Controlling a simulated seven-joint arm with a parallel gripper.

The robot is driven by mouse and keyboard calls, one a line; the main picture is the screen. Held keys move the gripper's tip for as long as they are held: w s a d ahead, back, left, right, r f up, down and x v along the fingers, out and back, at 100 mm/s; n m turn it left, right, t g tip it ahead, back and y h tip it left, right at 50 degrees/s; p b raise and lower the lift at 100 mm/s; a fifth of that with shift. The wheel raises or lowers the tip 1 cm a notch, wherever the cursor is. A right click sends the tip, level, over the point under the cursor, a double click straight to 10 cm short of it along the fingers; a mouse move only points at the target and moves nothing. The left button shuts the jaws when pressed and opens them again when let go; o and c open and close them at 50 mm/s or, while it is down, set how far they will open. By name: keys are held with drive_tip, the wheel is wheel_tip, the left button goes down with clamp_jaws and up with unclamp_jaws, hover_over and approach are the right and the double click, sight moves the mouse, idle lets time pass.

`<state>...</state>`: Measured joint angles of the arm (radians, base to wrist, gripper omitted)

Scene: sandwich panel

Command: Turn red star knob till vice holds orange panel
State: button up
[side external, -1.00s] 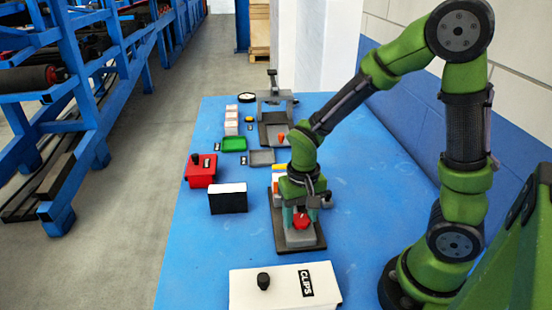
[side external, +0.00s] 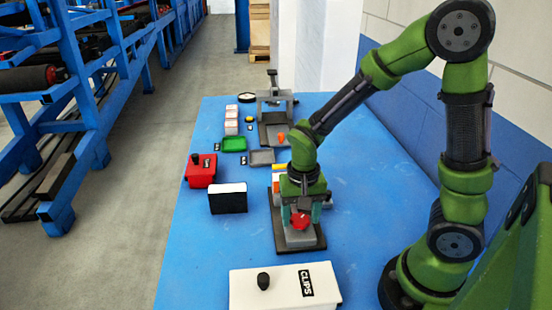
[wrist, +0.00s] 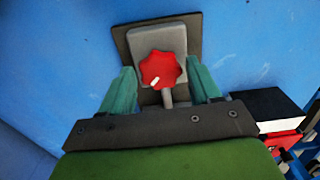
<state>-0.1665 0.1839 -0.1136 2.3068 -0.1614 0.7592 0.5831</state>
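The red star knob (side external: 300,221) is on the near end of a grey vice block on a dark base plate (side external: 312,243). In the wrist view the knob (wrist: 160,70) has a white mark at its lower left. My gripper (wrist: 160,77) points down at it, one teal finger on each side. The fingers stand apart, with visible gaps to the knob; no contact shows. In the side view my gripper (side external: 302,213) hides much of the vice. A sliver of orange (side external: 275,187) shows behind it; I cannot tell whether this is the panel or how it is held.
Behind are a green tray (side external: 234,144), a grey tray (side external: 261,157) and a press-like stand (side external: 275,105). The blue table is clear to the right.

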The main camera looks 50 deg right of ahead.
sight(299, 219)
drive_tip(key=shift+o, duration=1)
wheel_tip(299, 219, up, 17)
drive_tip(key=shift+w, duration=0.1)
drive_tip(key=s+a+r+n+t+y, duration=0.1)
drive_tip(key=s+r+n+t+y, duration=0.1)
drive_tip(key=s+n+t, duration=0.2)
drive_tip(key=s+t, duration=0.2)
drive_tip(key=t, duration=0.1)
drive_tip(key=shift+a+n, duration=0.25)
drive_tip(key=shift+n, duration=0.05)
idle(1.3)
